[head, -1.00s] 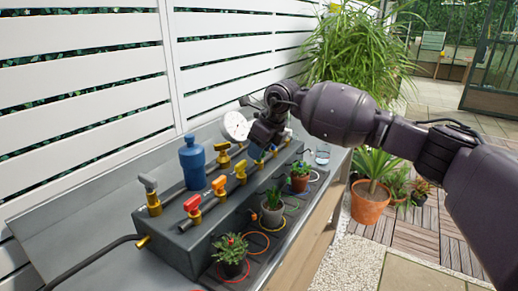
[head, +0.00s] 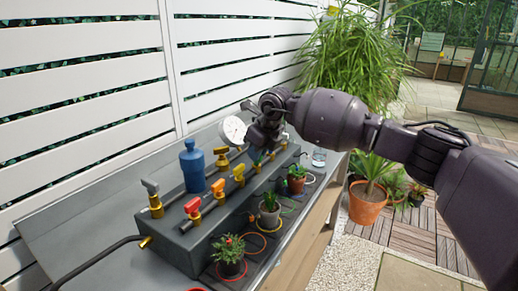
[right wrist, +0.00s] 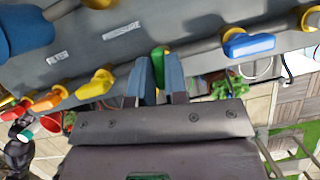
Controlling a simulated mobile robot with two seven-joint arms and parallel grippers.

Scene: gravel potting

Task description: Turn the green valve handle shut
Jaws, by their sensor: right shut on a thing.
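The green valve handle (right wrist: 158,60) stands between the two fingers of my right gripper (right wrist: 159,82) in the right wrist view. The fingers are shut on it. In the head view my right gripper (head: 264,143) is at the far part of the dark manifold block (head: 206,243), and it mostly hides the green handle. My left gripper is not in view.
Yellow (right wrist: 97,85), orange (right wrist: 48,100) and red (right wrist: 18,110) handles line one side; a blue handle (right wrist: 250,45) is on the other. A white gauge (head: 233,130) and blue bottle (head: 192,165) stand behind. Potted plants (head: 268,212) line the front.

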